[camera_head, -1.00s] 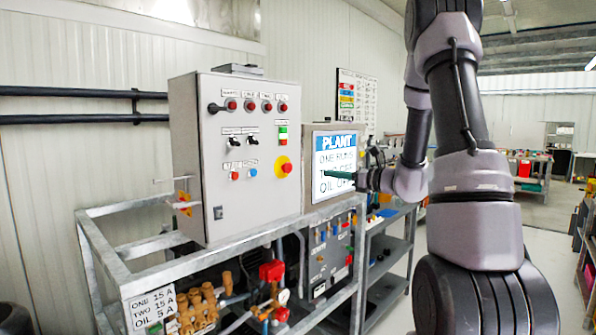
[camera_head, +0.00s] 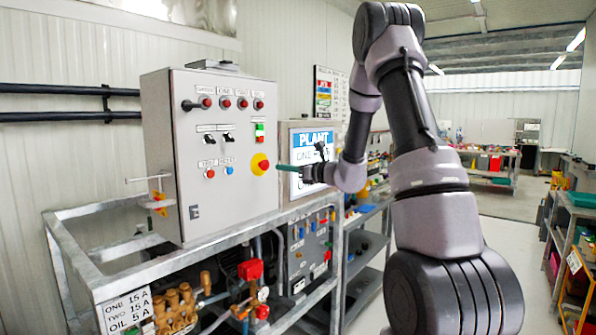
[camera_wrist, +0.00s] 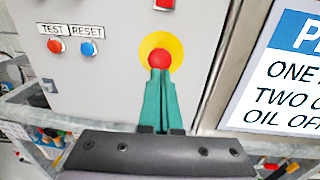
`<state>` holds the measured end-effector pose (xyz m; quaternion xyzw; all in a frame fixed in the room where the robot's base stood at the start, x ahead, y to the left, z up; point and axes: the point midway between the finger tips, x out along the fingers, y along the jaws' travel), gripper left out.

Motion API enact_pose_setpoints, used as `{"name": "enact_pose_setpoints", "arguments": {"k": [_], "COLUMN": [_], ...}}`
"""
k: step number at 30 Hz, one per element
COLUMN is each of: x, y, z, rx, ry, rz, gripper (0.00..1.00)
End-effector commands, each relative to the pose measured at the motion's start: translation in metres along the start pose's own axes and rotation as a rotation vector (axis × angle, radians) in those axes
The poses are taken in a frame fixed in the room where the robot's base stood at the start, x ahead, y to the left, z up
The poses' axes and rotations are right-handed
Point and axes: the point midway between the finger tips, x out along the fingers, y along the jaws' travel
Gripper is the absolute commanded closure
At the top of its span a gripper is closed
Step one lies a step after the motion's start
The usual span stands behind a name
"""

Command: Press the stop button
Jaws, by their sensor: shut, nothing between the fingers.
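A red mushroom button on a yellow disc (camera_head: 261,164) sits low on the right of the grey control cabinet's front (camera_head: 232,185). It also shows in the wrist view as a red button (camera_wrist: 159,58). My gripper (camera_head: 278,167) is shut, with its green fingers together and empty. In the wrist view the fingertips (camera_wrist: 160,72) lie right at the lower edge of the red button and cover part of the yellow disc. I cannot tell whether they touch it. A green and red button pair (camera_head: 260,133) is above the mushroom button.
Small red TEST (camera_wrist: 55,45) and blue RESET (camera_wrist: 86,47) buttons are left of the mushroom button. A metal frame rail (camera_head: 250,223) runs below.

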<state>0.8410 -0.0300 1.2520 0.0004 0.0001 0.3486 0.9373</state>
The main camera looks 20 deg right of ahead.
Motion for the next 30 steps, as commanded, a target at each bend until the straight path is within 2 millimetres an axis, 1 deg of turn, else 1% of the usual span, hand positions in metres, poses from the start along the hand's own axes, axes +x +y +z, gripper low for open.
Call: {"name": "enact_pose_setpoints", "arguments": {"k": [1, 3, 7, 12, 21, 23, 27, 30], "x": [0.010, 0.020, 0.034, 0.041, 0.041, 0.045, 0.061, 0.063], "y": [0.001, 0.001, 0.000, 0.000, 0.000, 0.000, 0.000, 0.000], "z": [0.000, -0.001, 0.000, 0.000, 0.000, 0.000, 0.000, 0.001], "rx": [-0.001, -0.001, 0.000, -0.001, -0.001, -0.001, -0.001, -0.001], "ry": [-0.001, 0.000, 0.000, 0.000, 0.000, 0.000, -0.001, -0.002], "rz": [0.004, 0.002, 0.001, 0.000, 0.000, 0.001, 0.003, 0.002], "gripper": [1.00, 1.00, 1.00, 1.00, 1.00, 1.00, 1.00, 1.00]}}
